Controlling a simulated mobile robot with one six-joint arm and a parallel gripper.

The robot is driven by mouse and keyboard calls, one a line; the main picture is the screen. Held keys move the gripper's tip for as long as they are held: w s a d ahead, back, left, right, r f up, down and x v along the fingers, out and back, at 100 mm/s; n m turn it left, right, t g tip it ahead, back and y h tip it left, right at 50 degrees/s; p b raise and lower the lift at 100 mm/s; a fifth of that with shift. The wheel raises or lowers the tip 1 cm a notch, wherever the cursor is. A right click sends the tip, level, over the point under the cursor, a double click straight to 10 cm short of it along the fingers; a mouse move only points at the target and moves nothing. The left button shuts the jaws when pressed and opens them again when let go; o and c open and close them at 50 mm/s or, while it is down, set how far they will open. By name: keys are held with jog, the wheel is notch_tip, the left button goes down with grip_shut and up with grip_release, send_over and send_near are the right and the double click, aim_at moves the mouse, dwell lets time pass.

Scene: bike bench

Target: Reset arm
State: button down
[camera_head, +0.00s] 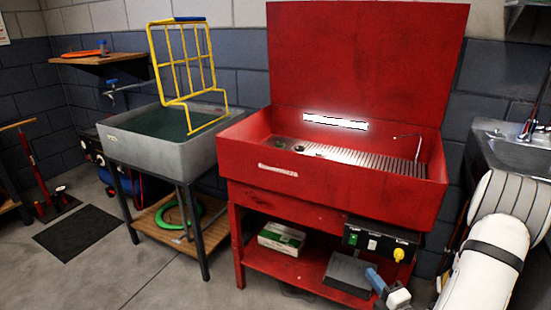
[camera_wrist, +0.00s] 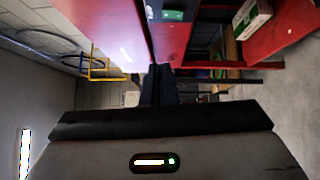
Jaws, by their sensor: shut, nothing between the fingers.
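My arm shows at the right edge of the head view, in front of the sink. Beyond the fingers is the red parts washer (camera_wrist: 110,25), seen sideways. The same red parts washer (camera_head: 330,195) stands with its lid up in the middle of the head view. My gripper appears apart from it.
A grey water tub (camera_head: 160,150) with a yellow rack (camera_head: 186,75) stands left of the washer. A green-and-white box (camera_head: 281,238) and a control box (camera_head: 380,243) are at the washer's lower part. A metal sink (camera_head: 515,150) is at right. Floor at front left is clear.

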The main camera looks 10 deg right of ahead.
jog(key=w+a+r+m+g+h+p, duration=0.1)
jog(key=w+r+m+g+h+p, duration=0.2)
jog(key=r+p, duration=0.5)
jog(key=w+a+r+m+g+h+p, duration=0.2)
jog(key=r+m+g+p, duration=0.35)
jog(key=r, duration=0.55)
jog(key=s+a+r+m+g+p, duration=0.3)
jog(key=s+a+r+m+p, duration=0.2)
jog(key=s+r, duration=0.4)
jog(key=s+a+r+m+g+y+p, duration=0.1)
jog(key=s+a+r+m+g+p, duration=0.3)
jog(key=s+a+r+m, duration=0.3)
jog(key=s+a+r+p, duration=0.1)
jog(key=s+a+r, duration=0.1)
jog(key=a+r, duration=0.1)
jog(key=shift+s+r, duration=0.2)
jog(key=shift+r, duration=0.4)
jog(key=shift+m, duration=0.25)
